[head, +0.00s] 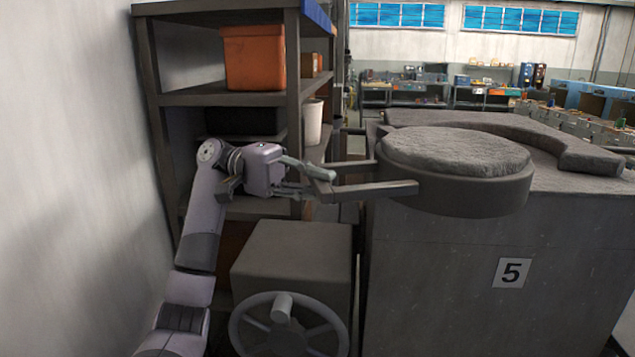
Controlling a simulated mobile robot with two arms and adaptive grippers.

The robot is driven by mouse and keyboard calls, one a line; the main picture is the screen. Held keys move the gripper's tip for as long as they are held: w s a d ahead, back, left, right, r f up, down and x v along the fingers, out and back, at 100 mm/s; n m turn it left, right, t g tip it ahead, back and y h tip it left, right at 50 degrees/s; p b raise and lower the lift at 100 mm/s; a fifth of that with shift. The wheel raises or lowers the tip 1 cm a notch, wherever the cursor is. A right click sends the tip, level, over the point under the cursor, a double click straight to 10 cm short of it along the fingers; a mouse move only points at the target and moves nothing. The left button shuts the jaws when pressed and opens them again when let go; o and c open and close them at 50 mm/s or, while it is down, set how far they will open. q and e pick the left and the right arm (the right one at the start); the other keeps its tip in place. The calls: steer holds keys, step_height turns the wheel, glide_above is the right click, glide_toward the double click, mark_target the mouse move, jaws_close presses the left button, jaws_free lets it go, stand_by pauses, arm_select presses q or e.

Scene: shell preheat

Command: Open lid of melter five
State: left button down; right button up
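Melter five (440,290) is a large dark grey block on the right with a "5" plate (512,272) on its front face. Its lid (455,152) is a thick round disc with a rough grey top, lying level at the top left of the melter and overhanging the front face. A dark handle bar (375,190) reaches left from the lid. My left gripper (318,183) is at the left end of this handle. Its fingers are apart near the palm, but whether they close on the handle is unclear. My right gripper is out of view.
A shelf rack (220,98) with an orange bin (254,58) and a white container (313,122) stands behind my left arm. A grey box with a handwheel (290,322) stands below the gripper. A plain wall is on the left.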

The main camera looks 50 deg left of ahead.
arm_select(q)
steer(key=c, duration=1.6)
jaws_free()
steer(key=shift+o, duration=0.2)
steer(key=v, duration=1.2)
steer(key=shift+r, duration=0.1)
